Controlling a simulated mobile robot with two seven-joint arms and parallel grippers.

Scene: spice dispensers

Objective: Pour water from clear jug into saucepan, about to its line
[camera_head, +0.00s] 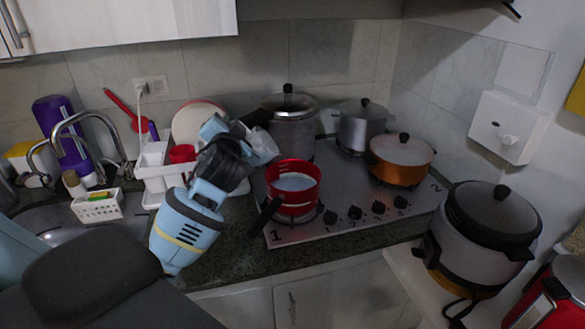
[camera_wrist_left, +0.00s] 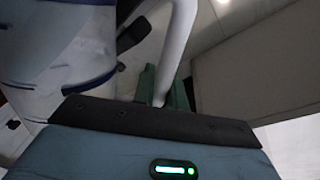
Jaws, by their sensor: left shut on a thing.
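The red saucepan (camera_head: 306,203) stands on the front left of the hob, its black handle pointing to the lower left. A pale, flat surface shows inside it. I cannot make out a line. My left gripper (camera_head: 243,133) is just left of and above the saucepan, shut on the clear jug (camera_head: 263,146). The jug is mostly hidden behind my wrist, and its tilt and water level are unclear. In the left wrist view the jug's pale handle (camera_wrist_left: 178,45) runs down to the greenish fingers of my left gripper (camera_wrist_left: 175,90). My right gripper is not in view.
The hob (camera_head: 340,220) also carries a grey pressure cooker (camera_head: 292,128), a grey pot (camera_head: 360,128) and an orange lidded pan (camera_head: 402,160). A white dish rack (camera_head: 156,172) is left of my wrist. A large rice cooker (camera_head: 485,235) stands at right.

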